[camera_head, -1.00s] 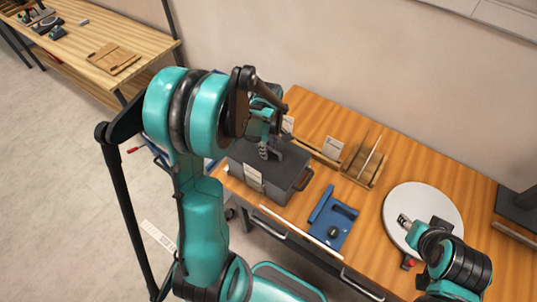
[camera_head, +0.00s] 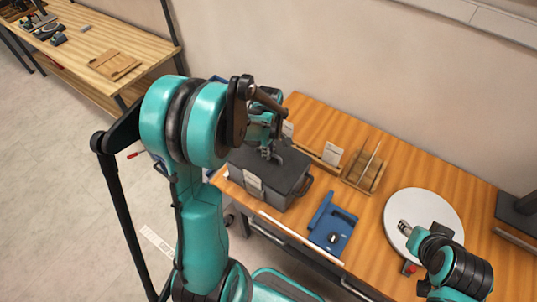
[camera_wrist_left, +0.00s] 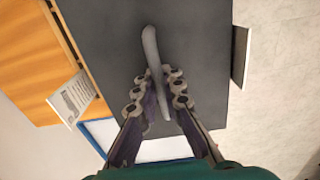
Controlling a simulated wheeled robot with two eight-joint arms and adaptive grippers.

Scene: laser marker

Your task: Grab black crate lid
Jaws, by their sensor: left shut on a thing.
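The black crate lid (camera_head: 292,168) lies flat on top of the dark grey crate (camera_head: 282,194) at the left end of the wooden table. In the left wrist view the lid (camera_wrist_left: 205,65) fills the middle, with a raised grey handle (camera_wrist_left: 151,50) across it. My left gripper (camera_head: 270,156) reaches down to the lid from above. In the left wrist view its fingers (camera_wrist_left: 158,92) are shut on the handle. My right gripper (camera_head: 404,227) is over the round white plate, away from the crate, and its finger gap is too small to judge.
A blue fixture (camera_head: 332,226) lies right of the crate. Behind are a wooden rack (camera_head: 366,172) and a white card (camera_head: 333,153). The round white plate (camera_head: 440,208) sits farther right. A second wooden bench (camera_head: 80,38) stands at the back left.

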